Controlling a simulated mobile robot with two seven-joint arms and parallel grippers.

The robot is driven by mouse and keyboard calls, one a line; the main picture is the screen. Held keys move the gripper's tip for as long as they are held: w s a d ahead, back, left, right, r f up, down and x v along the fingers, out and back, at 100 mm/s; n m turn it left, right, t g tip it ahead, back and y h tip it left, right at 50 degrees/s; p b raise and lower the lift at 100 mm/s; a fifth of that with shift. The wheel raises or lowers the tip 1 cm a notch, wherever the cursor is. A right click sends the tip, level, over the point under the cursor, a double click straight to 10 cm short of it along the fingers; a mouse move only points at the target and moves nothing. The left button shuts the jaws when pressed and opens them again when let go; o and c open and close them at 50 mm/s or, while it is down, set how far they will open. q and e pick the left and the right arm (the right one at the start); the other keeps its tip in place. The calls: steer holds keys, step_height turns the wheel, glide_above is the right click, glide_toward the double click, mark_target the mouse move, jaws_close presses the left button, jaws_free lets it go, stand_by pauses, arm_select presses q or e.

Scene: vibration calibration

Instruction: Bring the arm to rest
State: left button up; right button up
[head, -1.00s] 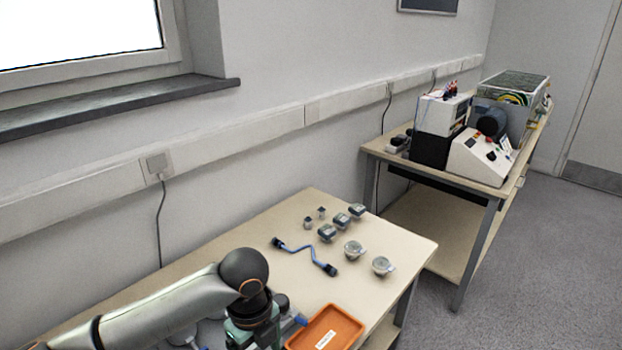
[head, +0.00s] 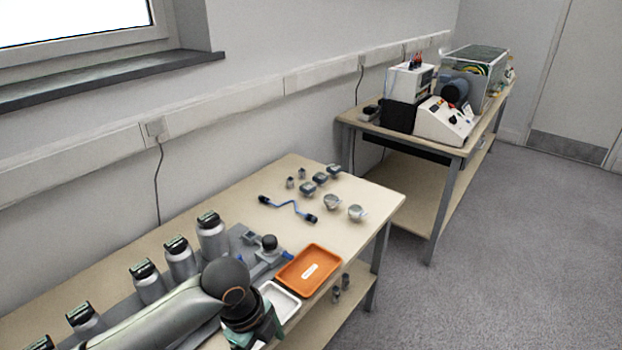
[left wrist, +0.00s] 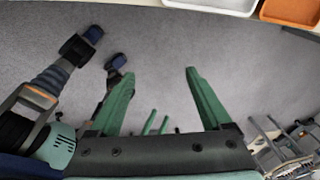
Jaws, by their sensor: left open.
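My left arm comes in from the lower left in the head view, over the front of the near bench (head: 370,208). My left gripper is low in that view, partly cut off, with its green body beside the white tray (head: 281,301). In the left wrist view my left gripper (left wrist: 160,75) is open, its two green fingers apart with only grey floor between the tips. It holds nothing. The white tray and the orange tray (left wrist: 292,10) show at the top edge there.
Silver bottles (head: 180,259) line the bench's left part. A grey fixture (head: 245,240), orange tray (head: 309,269), blue cable (head: 288,206) and several small sensors sit on the bench. Instruments (head: 445,121) stand on a second table. Floor (head: 500,230) is clear at right.

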arm_select(q)
steer(key=s+d+f+n+t+h, duration=0.2)
steer(key=d+f+n+t+h, duration=0.25)
steer(key=f+n, duration=0.5)
steer(key=s+a+f+n+t+y+p, duration=0.1)
steer(key=s+a+f+n+t+y, duration=0.3)
steer(key=s+a+n, duration=0.6)
steer(key=shift+s+a+f+n, duration=0.25)
steer(key=shift+a+f+n, duration=0.35)
steer(key=shift+a, duration=0.65)
arm_select(e)
steer(key=shift+w+r, duration=0.15)
steer(key=shift+r, duration=0.75)
arm_select(q)
steer(key=shift+r, duration=0.15)
